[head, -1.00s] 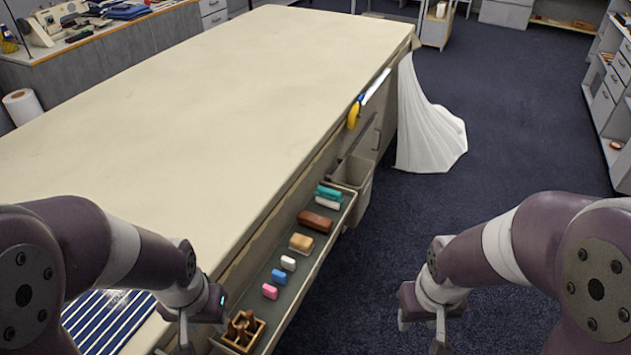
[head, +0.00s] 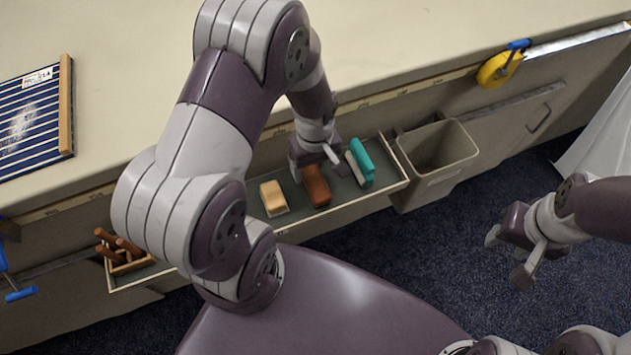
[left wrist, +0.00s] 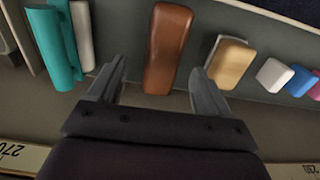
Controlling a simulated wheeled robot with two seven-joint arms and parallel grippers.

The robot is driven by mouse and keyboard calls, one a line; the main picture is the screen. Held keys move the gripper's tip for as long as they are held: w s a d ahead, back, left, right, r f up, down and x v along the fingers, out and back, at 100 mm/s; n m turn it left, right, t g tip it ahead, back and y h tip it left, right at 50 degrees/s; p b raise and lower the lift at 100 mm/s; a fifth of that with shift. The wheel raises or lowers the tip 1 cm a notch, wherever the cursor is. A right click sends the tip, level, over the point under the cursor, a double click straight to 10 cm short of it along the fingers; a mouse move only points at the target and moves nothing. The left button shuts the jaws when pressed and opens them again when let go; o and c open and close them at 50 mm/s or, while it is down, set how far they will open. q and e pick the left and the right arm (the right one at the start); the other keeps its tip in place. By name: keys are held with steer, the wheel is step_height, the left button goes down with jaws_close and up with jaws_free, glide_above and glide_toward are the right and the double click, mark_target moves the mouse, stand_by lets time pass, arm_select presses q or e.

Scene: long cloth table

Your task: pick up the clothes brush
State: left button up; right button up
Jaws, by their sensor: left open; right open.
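A long brown block with rounded ends, which looks like the clothes brush (head: 316,186), lies in the open drawer (head: 300,222) below the table edge. In the left wrist view the brown brush (left wrist: 168,42) reaches into the gap between my two open fingers, with space on both sides. My left gripper (left wrist: 158,78) is empty; in the head view its fingertips are partly hidden over the drawer. I cannot tell how far the fingers are above the drawer floor. My right gripper (head: 507,256) is open and empty over the floor at right.
A teal piece with a white strip (head: 361,162) lies on one side of the brush, a tan block (head: 273,198) on the other. White, blue and pink blocks show in the wrist view (left wrist: 270,75). A grey bin (head: 440,150) adjoins the drawer. A wooden holder (head: 128,262) sits at its left end.

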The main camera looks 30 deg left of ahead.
mark_target(314, 178)
arm_select(q)
steer(key=f, duration=0.3)
steer(key=f+b, duration=0.1)
steer(key=shift+s+a+f, duration=0.1)
steer(key=shift+s+f, duration=0.2)
steer(key=shift+f, duration=0.05)
steer(key=shift+w+f, duration=0.1)
steer(key=shift+f, duration=0.1)
steer(key=c, duration=1.1)
steer(key=shift+r, duration=0.1)
step_height(314, 178, up, 5)
steer(key=shift+f+p, duration=0.2)
steer(key=shift+p, duration=0.5)
steer(key=s+d+r, duration=0.2)
steer(key=s, duration=0.1)
steer(key=s+d+r+p, duration=0.1)
steer(key=s+d+r, duration=0.1)
steer(key=s, duration=0.1)
steer(key=s+d+r+p, duration=0.1)
steer(key=s+d+r, duration=0.1)
steer(key=s, duration=0.1)
steer(key=shift+s+d+r, duration=0.15)
steer(key=shift+s+d, duration=0.15)
steer(key=shift+d, duration=0.1)
